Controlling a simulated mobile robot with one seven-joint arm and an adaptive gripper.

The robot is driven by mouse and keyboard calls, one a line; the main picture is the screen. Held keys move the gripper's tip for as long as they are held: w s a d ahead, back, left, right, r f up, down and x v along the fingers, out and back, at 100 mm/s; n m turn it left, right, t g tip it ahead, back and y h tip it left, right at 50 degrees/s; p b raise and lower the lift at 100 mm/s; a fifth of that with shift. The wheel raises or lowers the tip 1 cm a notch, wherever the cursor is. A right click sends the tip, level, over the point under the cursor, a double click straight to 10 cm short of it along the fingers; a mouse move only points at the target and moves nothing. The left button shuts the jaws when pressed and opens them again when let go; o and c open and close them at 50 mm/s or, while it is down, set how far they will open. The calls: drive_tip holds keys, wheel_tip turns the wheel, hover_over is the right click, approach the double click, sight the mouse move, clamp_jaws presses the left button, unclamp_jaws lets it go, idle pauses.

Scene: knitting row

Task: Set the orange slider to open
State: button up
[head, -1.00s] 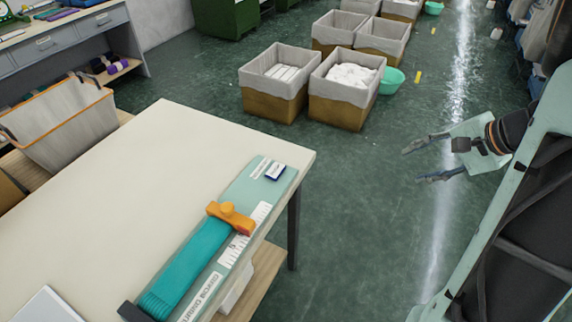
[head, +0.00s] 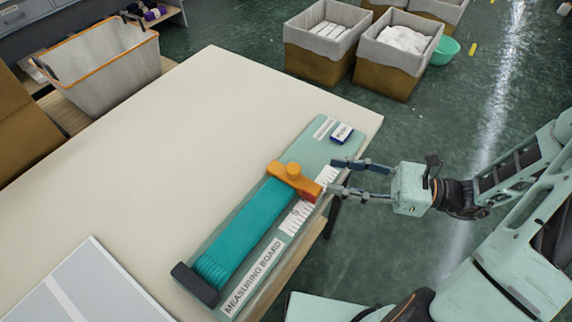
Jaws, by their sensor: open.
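The orange slider (head: 292,177) sits across the green measuring board (head: 222,243), at the upper end of a teal knitted strip (head: 243,232). Its raised orange knob points up and its red-orange end reaches over the printed scale (head: 297,217). The board lies along the right edge of the pale table. My gripper (head: 338,176) is open, coming in from the right, with its two fingers pointing left. The fingertips are close to the slider's right end. I cannot tell whether they touch it.
The pale table (head: 170,130) is mostly bare; a grey panel (head: 85,290) lies at its lower left. A small blue-and-white label or block (head: 342,133) is at the board's far end. Lined bins (head: 390,60) and a green bowl (head: 446,52) stand on the floor beyond.

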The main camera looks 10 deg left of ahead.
sight(294, 168)
drive_tip(key=a, duration=1)
drive_tip(key=shift+a, duration=0.25)
clamp_jaws()
